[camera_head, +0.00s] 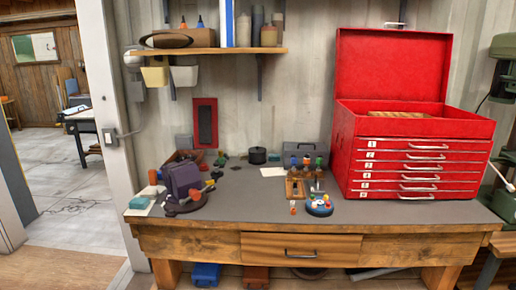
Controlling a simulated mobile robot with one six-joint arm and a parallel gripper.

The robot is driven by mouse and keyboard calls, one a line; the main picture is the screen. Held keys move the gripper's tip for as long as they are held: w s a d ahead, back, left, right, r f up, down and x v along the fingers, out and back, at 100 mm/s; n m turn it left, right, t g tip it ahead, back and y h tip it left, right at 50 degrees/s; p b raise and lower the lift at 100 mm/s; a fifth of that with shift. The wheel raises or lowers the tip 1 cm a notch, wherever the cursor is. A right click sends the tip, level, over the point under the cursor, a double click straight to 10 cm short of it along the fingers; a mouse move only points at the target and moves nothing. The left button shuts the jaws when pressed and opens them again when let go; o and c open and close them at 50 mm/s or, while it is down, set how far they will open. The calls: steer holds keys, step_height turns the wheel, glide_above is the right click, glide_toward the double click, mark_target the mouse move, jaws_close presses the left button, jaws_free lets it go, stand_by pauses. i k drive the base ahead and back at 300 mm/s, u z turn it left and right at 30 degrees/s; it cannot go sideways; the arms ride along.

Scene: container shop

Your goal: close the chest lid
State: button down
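The red tool chest (420,128) stands on the right end of the workbench against the wall. Its lid (392,65) is open and stands upright at the back of the chest. The top compartment is exposed, with a tan item (398,114) inside it. Several numbered drawers with silver handles on the front look shut. My gripper is not in view.
A shelf (210,51) hangs at upper left. A green machine (503,75) stands at right.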

mark_target(371, 64)
steer(key=i, duration=1.25)
steer(key=z, duration=1.05)
steer(key=k, duration=0.45)
steer(key=z, duration=0.15)
